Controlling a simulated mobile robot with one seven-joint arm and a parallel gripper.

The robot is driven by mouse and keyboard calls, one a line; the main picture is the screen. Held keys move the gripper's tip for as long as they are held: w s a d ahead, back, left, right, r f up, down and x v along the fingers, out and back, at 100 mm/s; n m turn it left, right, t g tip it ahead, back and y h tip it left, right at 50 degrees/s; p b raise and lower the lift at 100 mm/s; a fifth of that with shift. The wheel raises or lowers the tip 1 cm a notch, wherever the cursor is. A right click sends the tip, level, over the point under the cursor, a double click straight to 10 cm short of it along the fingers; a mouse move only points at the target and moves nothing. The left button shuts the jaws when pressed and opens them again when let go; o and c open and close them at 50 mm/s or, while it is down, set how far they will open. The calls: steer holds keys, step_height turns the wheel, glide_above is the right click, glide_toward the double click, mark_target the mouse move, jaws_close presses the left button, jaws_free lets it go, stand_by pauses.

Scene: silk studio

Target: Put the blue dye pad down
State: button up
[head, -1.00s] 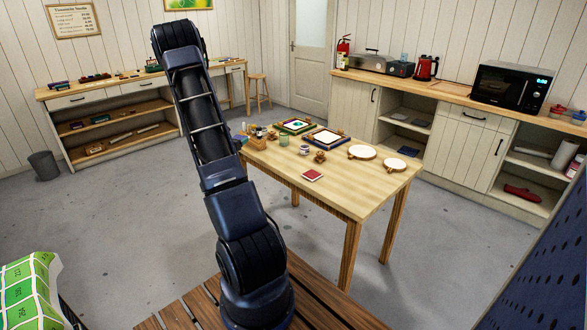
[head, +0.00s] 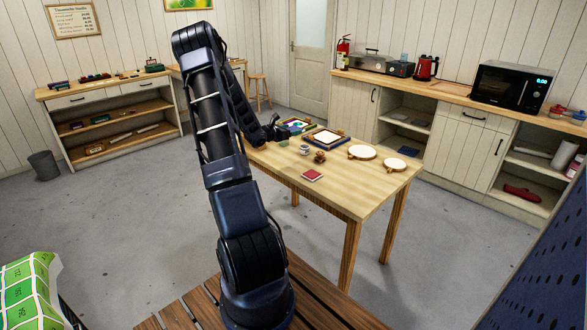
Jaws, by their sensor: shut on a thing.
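My gripper (head: 275,130) is small and dark in the head view, above the far left part of the wooden table (head: 345,193). It is shut, and what it holds is too small and dark to make out; I take it to be the blue dye pad. No separate blue pad shows clearly on the table. A red pad (head: 312,175) lies flat near the table's front left edge. My arm hides the table's left corner and the things there.
A framed tray (head: 325,137) and a colourful framed piece (head: 296,125) lie at the back. A cup (head: 304,149) and a small brown object (head: 320,156) stand before them. The table's front is clear.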

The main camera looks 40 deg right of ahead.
mark_target(290, 168)
step_height(290, 168, down, 20)
steer(key=shift+r, duration=0.2)
stand_by(0.6)
steer(key=shift+f, duration=0.15)
steer(key=o, duration=1)
